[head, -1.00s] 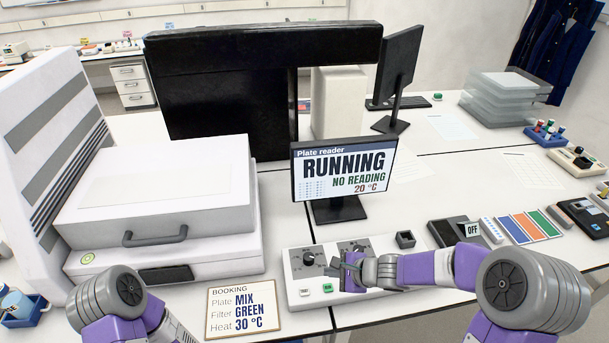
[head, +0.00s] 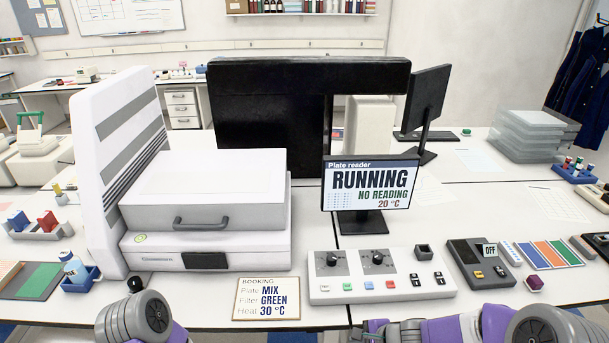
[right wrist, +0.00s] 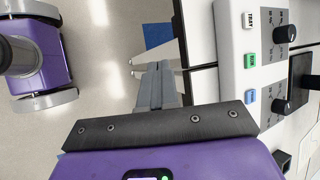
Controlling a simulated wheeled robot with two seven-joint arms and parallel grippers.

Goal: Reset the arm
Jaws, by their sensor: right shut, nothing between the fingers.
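My right gripper (right wrist: 155,88) is shut and empty in the right wrist view, over the floor beside the table edge. In the head view only part of my right arm shows along the bottom edge, in front of the control panel (head: 380,278). The panel also shows at the right of the right wrist view (right wrist: 238,85), apart from the fingers. My left arm shows at the bottom left of the head view; its gripper is out of view.
The plate reader (head: 205,205) stands closed at left. Its screen (head: 371,184) reads RUNNING, NO READING, 20 °C. The booking card (head: 267,298) reads MIX, GREEN, 30 °C. A dark device (head: 468,262) marked OFF lies right of the panel. Floor (right wrist: 110,130) is free before the table.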

